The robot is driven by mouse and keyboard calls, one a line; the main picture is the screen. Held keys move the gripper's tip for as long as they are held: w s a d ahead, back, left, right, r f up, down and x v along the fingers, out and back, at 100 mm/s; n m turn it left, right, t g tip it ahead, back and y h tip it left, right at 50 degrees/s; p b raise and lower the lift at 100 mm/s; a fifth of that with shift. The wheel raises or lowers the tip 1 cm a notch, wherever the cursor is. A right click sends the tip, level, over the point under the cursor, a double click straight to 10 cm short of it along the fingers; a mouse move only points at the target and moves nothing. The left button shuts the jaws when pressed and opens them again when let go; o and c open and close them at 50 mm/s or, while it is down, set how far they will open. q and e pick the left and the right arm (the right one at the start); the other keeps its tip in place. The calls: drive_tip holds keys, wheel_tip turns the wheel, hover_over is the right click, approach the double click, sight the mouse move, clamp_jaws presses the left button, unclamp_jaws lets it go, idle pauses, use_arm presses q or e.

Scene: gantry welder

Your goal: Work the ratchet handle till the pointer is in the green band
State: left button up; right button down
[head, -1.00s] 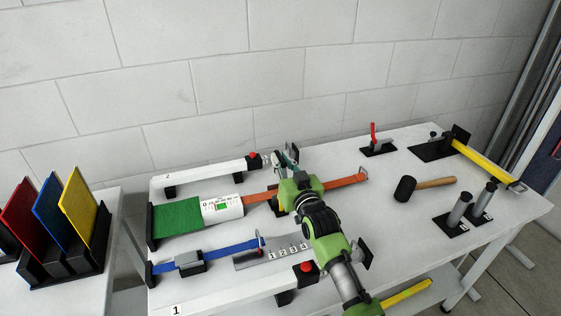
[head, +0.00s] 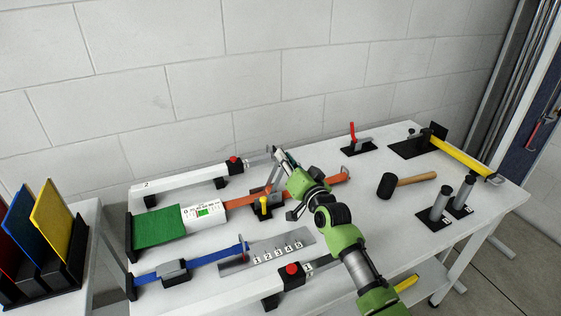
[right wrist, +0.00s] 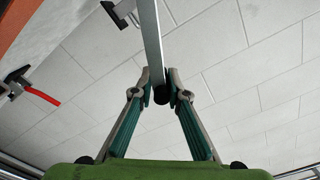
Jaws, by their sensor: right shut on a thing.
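The ratchet (head: 264,207), with a yellow part, sits on the orange strap (head: 324,182) on the bench. Its grey handle (head: 274,176) stands up, slightly tilted. My right gripper (head: 279,153) is shut on the handle near its top. In the right wrist view the grey handle bar (right wrist: 151,40) ends in a black knob between my two fingertips (right wrist: 161,92). The white gauge (head: 187,213) at the left end of the strap shows a green band (head: 204,212); its pointer is too small to place. My left gripper is not in view.
A blue strap (head: 212,257) and a numbered plate (head: 270,248) lie in front. A white rail with a red button (head: 235,160) is behind.

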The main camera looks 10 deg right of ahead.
drive_tip(key=shift+d+f, duration=0.1)
idle(0.4)
drive_tip(key=c, duration=2)
unclamp_jaws()
drive_tip(key=shift+c, duration=0.2)
drive_tip(key=shift+s, duration=0.1)
drive_tip(key=v, duration=1.2)
